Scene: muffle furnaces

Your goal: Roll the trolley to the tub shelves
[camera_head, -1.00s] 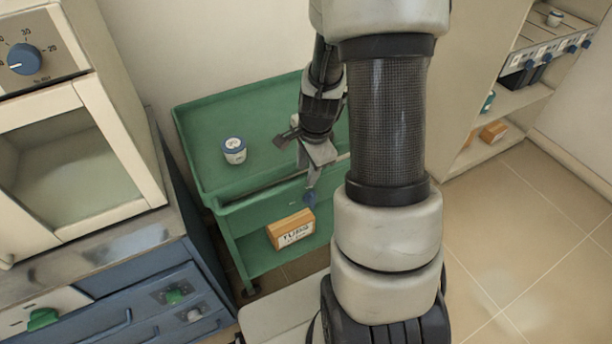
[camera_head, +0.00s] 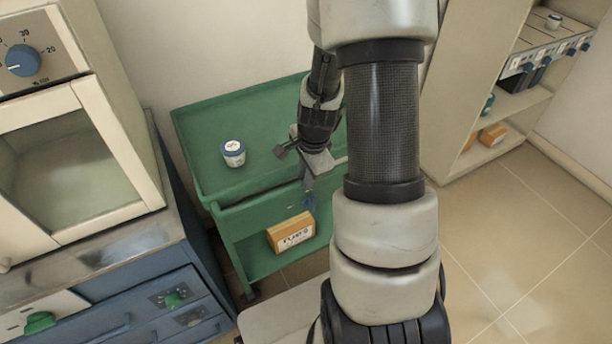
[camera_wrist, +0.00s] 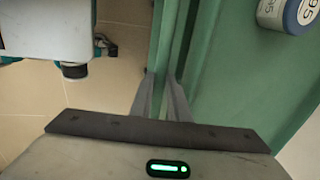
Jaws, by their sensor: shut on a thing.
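The green trolley (camera_head: 255,115) stands against the wall in the head view, with a tray top and a lower shelf. In the wrist view my gripper's fingers (camera_wrist: 162,95) are shut on that rim, one on each side. The tub shelves appear to be the cream shelf unit (camera_head: 452,95) at the upper right, apart from the trolley. My arm hides the trolley's right end.
A white jar with a blue lid (camera_head: 233,154) stands on the trolley top. An orange box (camera_head: 291,232) lies on its lower shelf. A furnace (camera_head: 75,150) on a blue drawer cabinet (camera_head: 140,300) stands close at left. Tiled floor (camera_head: 520,235) at right is clear.

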